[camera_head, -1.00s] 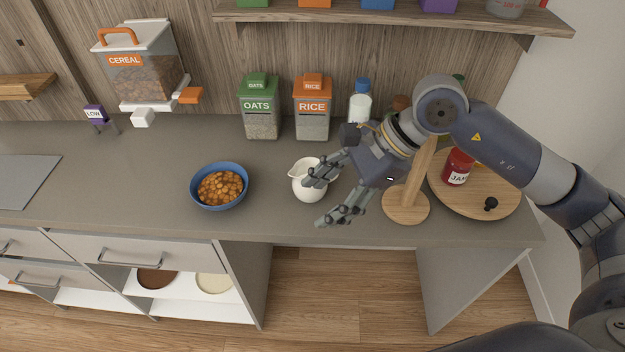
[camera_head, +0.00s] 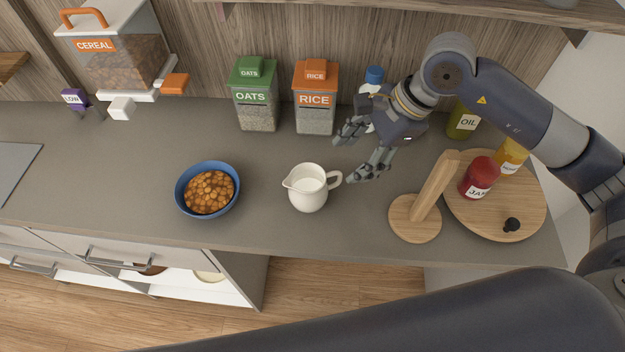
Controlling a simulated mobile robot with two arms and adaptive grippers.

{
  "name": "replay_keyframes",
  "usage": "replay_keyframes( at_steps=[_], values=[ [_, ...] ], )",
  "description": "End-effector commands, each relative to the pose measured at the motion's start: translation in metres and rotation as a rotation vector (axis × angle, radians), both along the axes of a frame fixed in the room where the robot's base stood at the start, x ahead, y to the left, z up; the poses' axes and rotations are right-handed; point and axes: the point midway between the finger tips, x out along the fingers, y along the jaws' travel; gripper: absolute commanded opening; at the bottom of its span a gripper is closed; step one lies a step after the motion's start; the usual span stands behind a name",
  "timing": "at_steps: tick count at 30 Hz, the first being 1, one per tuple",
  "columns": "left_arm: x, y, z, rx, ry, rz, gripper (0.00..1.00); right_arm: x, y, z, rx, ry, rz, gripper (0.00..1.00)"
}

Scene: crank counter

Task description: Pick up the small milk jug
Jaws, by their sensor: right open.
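The small milk jug (camera_head: 307,195) is white and stands upright on the grey counter. Its spout points left and its handle points right; pale milk shows inside. My right gripper (camera_head: 343,160) is open and empty, above and to the right of the jug, with its fingers pointing left and down. The fingers look apart from the jug, near its handle side. No left gripper shows; a dark arm link of mine crosses the bottom of the view.
Oats (camera_head: 255,97) and rice (camera_head: 315,99) canisters stand behind. A wooden stand (camera_head: 415,232) and a round board (camera_head: 530,195) with jars are on the right. The counter's front edge is close.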

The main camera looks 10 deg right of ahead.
Motion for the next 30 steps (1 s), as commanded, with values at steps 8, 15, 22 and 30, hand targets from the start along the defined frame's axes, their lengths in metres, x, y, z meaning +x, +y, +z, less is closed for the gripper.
replay_keyframes(
  at_steps=[8, 15, 22, 30],
  values=[
    [-0.03, 0.008, 0.007, 0.011, 0.044, -0.001, 0.25, 0.004, 0.012, -0.024, 0.002, 0.002, 0.0, 0.57],
    [-0.016, 0.007, 0.029, 0.01, 0.025, -0.001, 0.25, 0.006, 0.026, -0.051, 0.003, 0.005, 0.0, 0.57],
    [0.0, 0.005, 0.033, 0.006, -0.001, -0.001, 0.25, 0.01, 0.032, -0.069, 0.002, -0.001, 0.0, 0.57],
    [-0.007, 0.004, 0.032, 0.006, 0.011, -0.001, 0.25, 0.01, 0.032, -0.07, 0.001, -0.001, 0.0, 0.36]
  ],
)
